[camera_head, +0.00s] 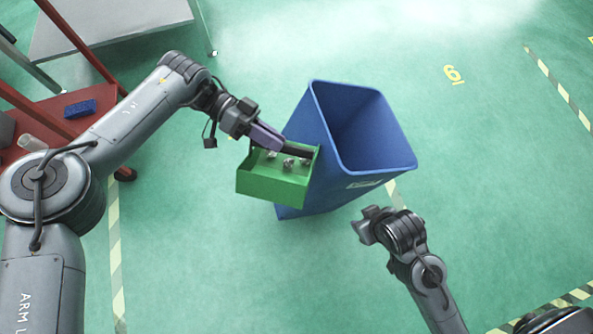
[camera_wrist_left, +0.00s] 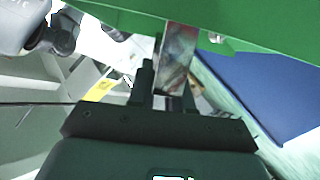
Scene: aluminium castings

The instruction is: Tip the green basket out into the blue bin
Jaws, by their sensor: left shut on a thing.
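The green basket (camera_head: 268,190) holds several small grey castings (camera_head: 289,162). My left gripper (camera_head: 303,152) is shut on the basket at its far side, near the right corner. The basket looks roughly level, just left of the blue bin (camera_head: 333,183) and overlapping its side in the picture. The bin's wide mouth faces up and right, and the part of its inside that shows looks empty. In the left wrist view the green basket (camera_wrist_left: 245,20) crosses the top, with the blue bin (camera_wrist_left: 262,92) at right. My right gripper (camera_head: 368,226) is below the bin; its jaws are unclear.
A red-framed cart (camera_head: 62,112) with a blue brush-like item (camera_head: 80,108) stands at the left. A grey table (camera_head: 110,22) is at the upper left. The green floor right of the bin is clear, with striped tape lines and a yellow number.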

